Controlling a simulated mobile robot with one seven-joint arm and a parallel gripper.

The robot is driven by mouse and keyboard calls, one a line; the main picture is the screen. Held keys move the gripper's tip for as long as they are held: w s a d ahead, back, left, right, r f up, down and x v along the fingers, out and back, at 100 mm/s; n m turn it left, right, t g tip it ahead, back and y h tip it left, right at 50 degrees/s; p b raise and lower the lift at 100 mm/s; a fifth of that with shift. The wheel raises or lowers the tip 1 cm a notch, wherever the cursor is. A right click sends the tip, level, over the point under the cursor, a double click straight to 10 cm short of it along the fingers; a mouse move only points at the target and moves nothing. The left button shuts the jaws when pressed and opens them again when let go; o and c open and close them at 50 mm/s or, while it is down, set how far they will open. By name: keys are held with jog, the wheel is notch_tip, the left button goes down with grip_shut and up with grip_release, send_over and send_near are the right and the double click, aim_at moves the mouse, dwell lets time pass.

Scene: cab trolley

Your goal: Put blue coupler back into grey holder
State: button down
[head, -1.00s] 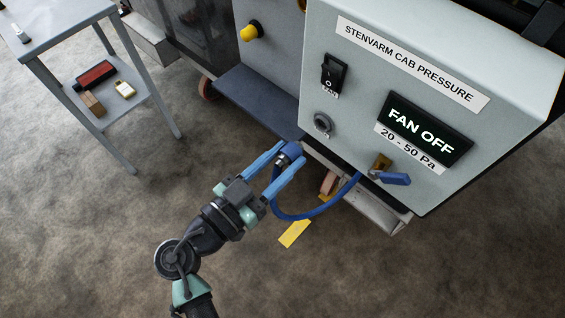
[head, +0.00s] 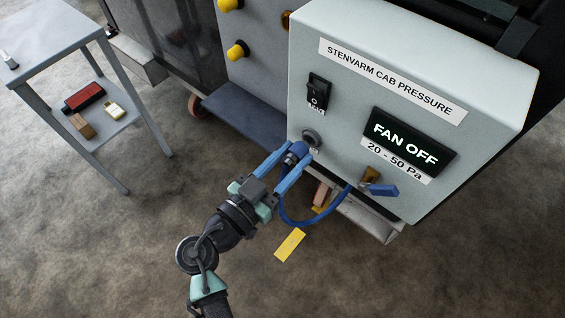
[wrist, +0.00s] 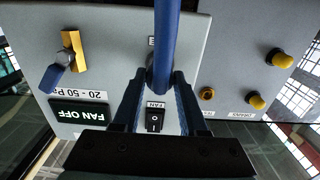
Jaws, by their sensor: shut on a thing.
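The blue coupler (head: 298,149) is held between the blue fingers of my gripper (head: 296,155), at the lower left of the control box. A blue hose (head: 300,223) hangs from it in a loop towards the brass valve. The grey holder (head: 311,138) is a round ring on the box face, just above and right of the coupler in the head view. I cannot tell whether the coupler touches it.
The box (head: 352,100) carries a fan switch (head: 318,92), a display (head: 412,140) reading FAN OFF and a brass valve with a blue handle (head: 381,189). A yellow tag (head: 290,244) hangs below the hose. A side table (head: 55,40) stands at the left. Open floor lies in front.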

jog(key=shift+w+d, duration=0.25)
jog(key=shift+w, duration=0.1)
jog(key=shift+b, duration=1.25)
dwell(1.7)
jog(key=shift+w+d, duration=0.25)
jog(key=shift+w, duration=0.1)
dwell(0.5)
jog(key=shift+c, duration=1.8)
grip_release()
jog(key=b+v, duration=0.1)
jog(key=v, duration=1.2)
jog(key=shift+b, duration=0.3)
